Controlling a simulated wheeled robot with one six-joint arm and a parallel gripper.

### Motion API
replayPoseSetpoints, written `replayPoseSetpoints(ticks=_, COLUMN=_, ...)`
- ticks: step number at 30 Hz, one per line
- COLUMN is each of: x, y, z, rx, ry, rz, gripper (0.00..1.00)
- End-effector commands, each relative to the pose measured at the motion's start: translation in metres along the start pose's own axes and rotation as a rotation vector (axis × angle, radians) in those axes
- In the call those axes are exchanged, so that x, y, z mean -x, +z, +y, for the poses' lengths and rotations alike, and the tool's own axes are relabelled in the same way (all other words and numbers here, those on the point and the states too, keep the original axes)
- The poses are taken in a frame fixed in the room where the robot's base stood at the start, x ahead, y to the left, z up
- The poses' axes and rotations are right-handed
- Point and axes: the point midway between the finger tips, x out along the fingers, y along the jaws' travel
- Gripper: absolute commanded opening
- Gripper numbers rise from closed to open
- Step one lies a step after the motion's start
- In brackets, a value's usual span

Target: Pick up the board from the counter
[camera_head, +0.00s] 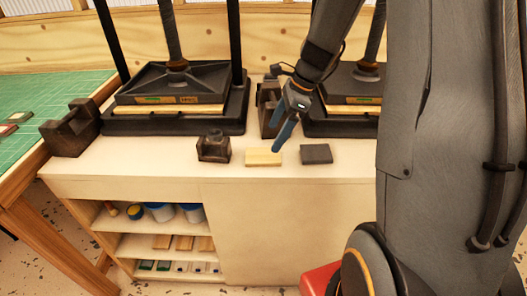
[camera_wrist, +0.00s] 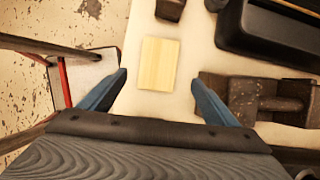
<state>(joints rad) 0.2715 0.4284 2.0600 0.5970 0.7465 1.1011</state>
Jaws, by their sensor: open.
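A light wooden board (camera_head: 263,158) lies flat on the pale counter (camera_head: 330,176) near its front edge. It also shows in the wrist view (camera_wrist: 159,64) as an upright pale rectangle. My gripper (camera_head: 282,143) hangs above the counter just right of the board in the head view. In the wrist view my gripper's blue fingers (camera_wrist: 158,82) are wide apart, with the board between and beyond them. The gripper is open and empty.
A dark block (camera_head: 316,154) lies right of the board, and a dark notched block (camera_head: 213,147) stands left of it. Two black presses (camera_head: 180,119) stand behind. A dark metal bracket (camera_wrist: 243,99) is close to the right finger. Open shelves (camera_head: 160,244) are below the counter.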

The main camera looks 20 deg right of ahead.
Motion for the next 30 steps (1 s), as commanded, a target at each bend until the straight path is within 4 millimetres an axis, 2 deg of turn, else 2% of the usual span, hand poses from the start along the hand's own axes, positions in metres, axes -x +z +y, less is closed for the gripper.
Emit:
replayPoseSetpoints(ticks=19, x=-0.070, y=0.003, z=0.005, rx=-0.006, ry=0.003, rz=-0.001, gripper=0.83)
replayPoseSetpoints(ticks=29, x=-0.075, y=0.003, z=0.004, rx=-0.005, ry=0.001, rz=-0.001, gripper=0.83)
replayPoseSetpoints(ticks=30, x=-0.075, y=0.003, z=0.004, rx=-0.005, ry=0.001, rz=-0.001, gripper=0.78)
